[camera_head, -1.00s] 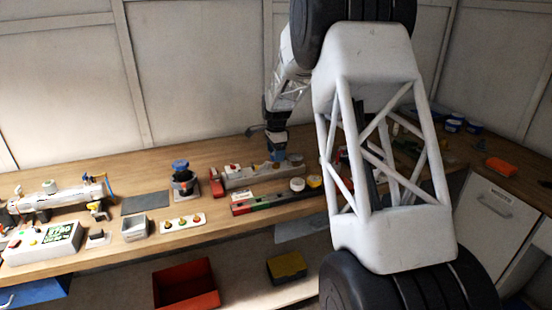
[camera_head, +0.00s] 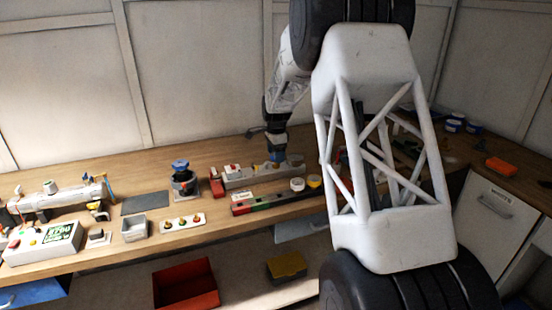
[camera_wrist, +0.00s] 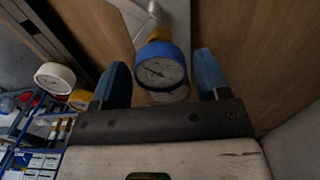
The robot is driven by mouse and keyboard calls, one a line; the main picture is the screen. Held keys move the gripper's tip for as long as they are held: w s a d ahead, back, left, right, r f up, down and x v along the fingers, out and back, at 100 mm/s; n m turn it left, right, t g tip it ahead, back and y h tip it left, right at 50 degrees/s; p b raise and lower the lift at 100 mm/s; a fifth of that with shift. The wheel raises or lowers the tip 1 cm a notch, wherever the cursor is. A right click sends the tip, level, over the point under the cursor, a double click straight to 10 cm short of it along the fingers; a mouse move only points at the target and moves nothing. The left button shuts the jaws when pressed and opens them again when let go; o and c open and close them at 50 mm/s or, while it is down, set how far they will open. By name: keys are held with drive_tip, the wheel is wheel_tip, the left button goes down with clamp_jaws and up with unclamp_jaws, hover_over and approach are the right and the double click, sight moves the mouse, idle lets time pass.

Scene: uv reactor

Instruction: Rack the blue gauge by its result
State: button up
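The blue gauge (camera_wrist: 160,68) has a blue rim and a white dial facing the wrist camera. A brass fitting behind it meets a grey metal part. My gripper (camera_wrist: 162,80) is open, with its blue fingertips on either side of the gauge and visible gaps between. In the head view my gripper (camera_head: 277,155) is low over the grey test fixture (camera_head: 240,178); the gauge cannot be told apart from the blue fingers there.
A white gauge (camera_head: 297,184) and a yellow gauge (camera_head: 314,181) stand at the rack's right part. A blue-topped device (camera_head: 181,178), a button strip (camera_head: 183,223) and a grey tray (camera_head: 134,228) are to the left. A red bin (camera_head: 186,285) is below the bench.

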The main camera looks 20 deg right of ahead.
drive_tip(key=c, duration=0.6)
drive_tip(key=shift+c, duration=0.2)
drive_tip(key=shift+r, duration=0.35)
drive_tip(key=shift+r, duration=0.7)
drive_tip(key=shift+r, duration=0.5)
drive_tip(key=shift+r, duration=0.85)
